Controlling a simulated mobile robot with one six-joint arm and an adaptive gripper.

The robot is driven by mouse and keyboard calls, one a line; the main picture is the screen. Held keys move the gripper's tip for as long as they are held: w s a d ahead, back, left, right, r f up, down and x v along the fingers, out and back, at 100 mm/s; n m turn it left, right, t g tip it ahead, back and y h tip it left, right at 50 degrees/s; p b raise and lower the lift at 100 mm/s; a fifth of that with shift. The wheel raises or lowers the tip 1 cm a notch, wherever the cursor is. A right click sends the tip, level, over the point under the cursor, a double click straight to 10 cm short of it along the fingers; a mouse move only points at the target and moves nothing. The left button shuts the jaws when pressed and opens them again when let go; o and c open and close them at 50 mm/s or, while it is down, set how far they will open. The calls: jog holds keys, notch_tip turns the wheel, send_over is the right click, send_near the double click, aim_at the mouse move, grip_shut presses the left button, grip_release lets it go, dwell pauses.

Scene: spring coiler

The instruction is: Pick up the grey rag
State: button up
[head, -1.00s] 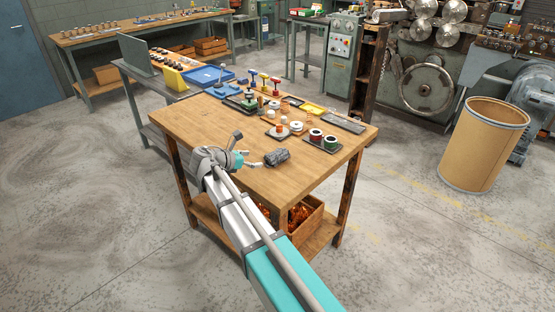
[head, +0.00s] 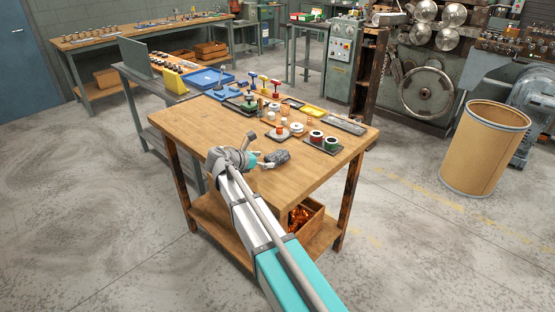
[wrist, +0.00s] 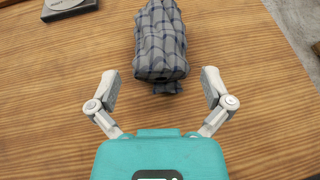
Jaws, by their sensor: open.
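The grey rag (head: 277,157) lies rolled up on the wooden table (head: 205,123), near its front edge. In the wrist view the grey rag (wrist: 161,42) shows a dark check pattern, with a small knob-like end towards me. My gripper (head: 261,161) is low over the tabletop, just left of the rag. In the wrist view my gripper (wrist: 210,75) has its fingers spread wide, one to each side of the rag's near end. The fingers do not touch the rag, and nothing is between their tips but the rag's near end.
A dark tray (head: 321,143) with green and red spools stands right of the rag. A tray with white pieces (head: 279,133) stands just behind it. More trays and small coloured tools fill the back of the table. The left part of the tabletop is clear.

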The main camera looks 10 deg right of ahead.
jog(key=shift+b+x, duration=0.4)
jog(key=shift+x, duration=1.2)
jog(key=shift+a, duration=0.1)
jog(key=c, duration=0.9)
